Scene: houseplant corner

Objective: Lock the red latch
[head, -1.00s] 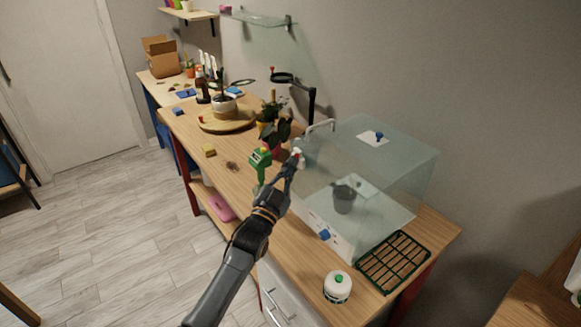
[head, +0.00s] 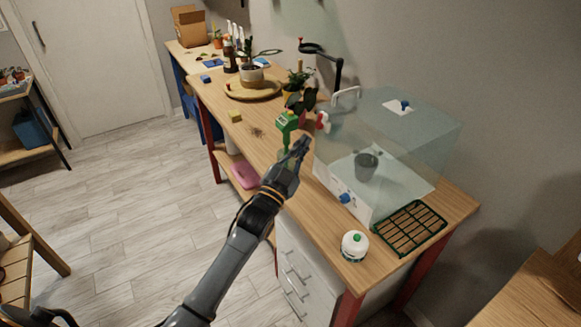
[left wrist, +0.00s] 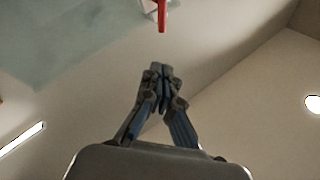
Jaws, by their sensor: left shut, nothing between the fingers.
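The red latch (head: 322,121) sits on a white mount at the near left end of the clear glass case (head: 415,125). In the left wrist view, a red bar, likely the latch (left wrist: 162,15), hangs from a pale mount at the top edge, beyond the fingertips. My left gripper (head: 304,141) is shut and empty, a little below and left of the latch in the head view, with a visible gap. Its closed fingers also show in the left wrist view (left wrist: 160,72). Whether the latch is locked cannot be told.
The case stands on a wooden table with a grey pot (head: 366,166) inside and a blue knob (head: 345,198) in front. A green-and-white sprayer (head: 287,124) is close left of my gripper.

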